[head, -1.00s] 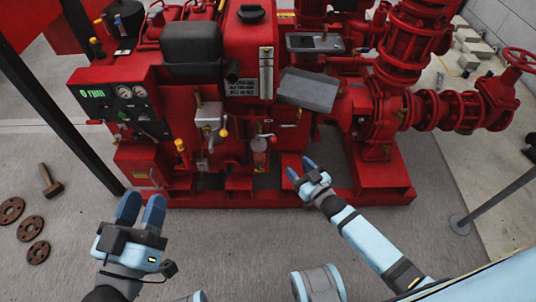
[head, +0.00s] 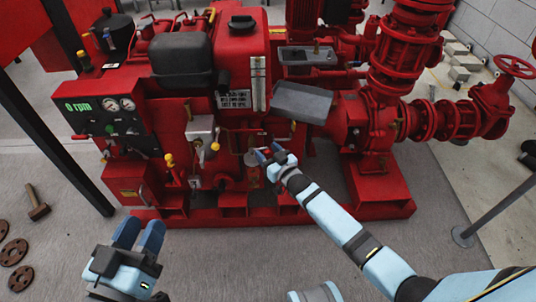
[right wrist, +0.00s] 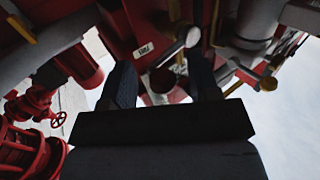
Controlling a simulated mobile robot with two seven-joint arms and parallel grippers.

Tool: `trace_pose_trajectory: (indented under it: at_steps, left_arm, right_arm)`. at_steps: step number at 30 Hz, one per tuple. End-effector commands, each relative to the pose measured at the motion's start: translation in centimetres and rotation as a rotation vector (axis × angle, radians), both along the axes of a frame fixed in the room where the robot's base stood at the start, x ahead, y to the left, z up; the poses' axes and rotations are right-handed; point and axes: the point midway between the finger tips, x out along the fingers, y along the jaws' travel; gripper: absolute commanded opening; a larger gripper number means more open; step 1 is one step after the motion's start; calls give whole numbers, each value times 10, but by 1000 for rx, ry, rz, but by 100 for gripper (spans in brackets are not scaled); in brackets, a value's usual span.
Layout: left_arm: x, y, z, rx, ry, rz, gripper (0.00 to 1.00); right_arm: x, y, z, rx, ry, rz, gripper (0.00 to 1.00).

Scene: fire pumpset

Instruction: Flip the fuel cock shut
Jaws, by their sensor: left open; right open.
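The red pumpset carries several small valves and levers on its front. A glass-like bowl fitting (head: 252,170) sits low on that front in the head view; I cannot tell for certain which lever by it is the fuel cock. My right gripper (head: 269,154) is open and empty, just in front of and beside this fitting, partly covering it. My left gripper (head: 140,232) is open and empty, low over the floor.
A gauge panel (head: 107,117) is at the engine's left. A yellow-tipped lever (head: 170,162) and a box with a yellow knob (head: 203,132) stick out left of my right gripper. A hammer (head: 36,203) and rusty flanges (head: 14,252) lie on the floor.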

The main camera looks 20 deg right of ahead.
Motion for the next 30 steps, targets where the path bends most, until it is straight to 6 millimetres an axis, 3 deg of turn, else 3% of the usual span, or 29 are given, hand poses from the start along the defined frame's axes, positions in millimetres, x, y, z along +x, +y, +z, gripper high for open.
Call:
trace_pose_trajectory:
  at_steps: [7, 13, 17, 24, 30]
  left_arm:
    - [0, 0, 0, 0, 1, 0, 43]
    - [0, 0, 1, 0, 0, -1, 43]
    - [0, 0, -1, -1, -1, -1, 43]
    - [0, -1, -24, 32, 59, -21, 43]
    - [0, -2, -23, 37, 66, -24, 43]
  right_arm:
    - [0, 0, 0, 0, 0, 0, 54]
    - [0, 0, 0, 0, 0, 0, 8]
    - [0, 0, -2, 13, -3, 0, 7]
    - [0, 0, -14, 200, -58, 1, 7]
    - [0, -1, -12, 226, -66, 0, 7]
